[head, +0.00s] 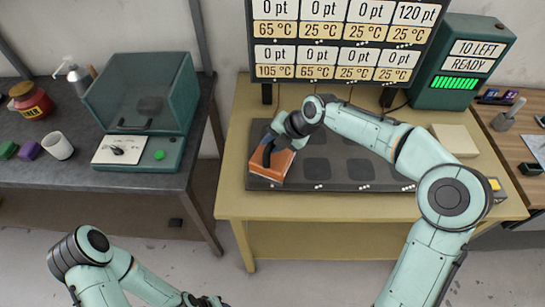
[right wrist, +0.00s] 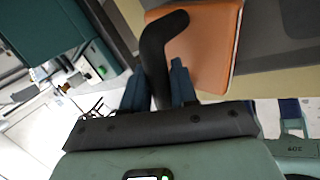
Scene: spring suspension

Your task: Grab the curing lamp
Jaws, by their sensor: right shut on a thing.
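An orange block with a pale lower edge (head: 277,166), seemingly the curing lamp, sits at the left end of the dark mat. It shows in the right wrist view (right wrist: 205,50). A black bent handle (right wrist: 160,50) lies against its side; I cannot tell how the two join. My right gripper (head: 272,138) is at the block's upper left. In the right wrist view its blue fingers (right wrist: 158,88) are shut on the black handle. My left gripper (head: 205,301) is at the bottom edge of the head view, mostly cut off, far from the block.
The dark mat (head: 345,185) with square pads lies on the yellow table (head: 232,190). A display board (head: 340,40) and a green "READY" box (head: 462,60) stand behind. The grey table at left bears a clear-hooded green device (head: 145,95) and a white cup (head: 58,146).

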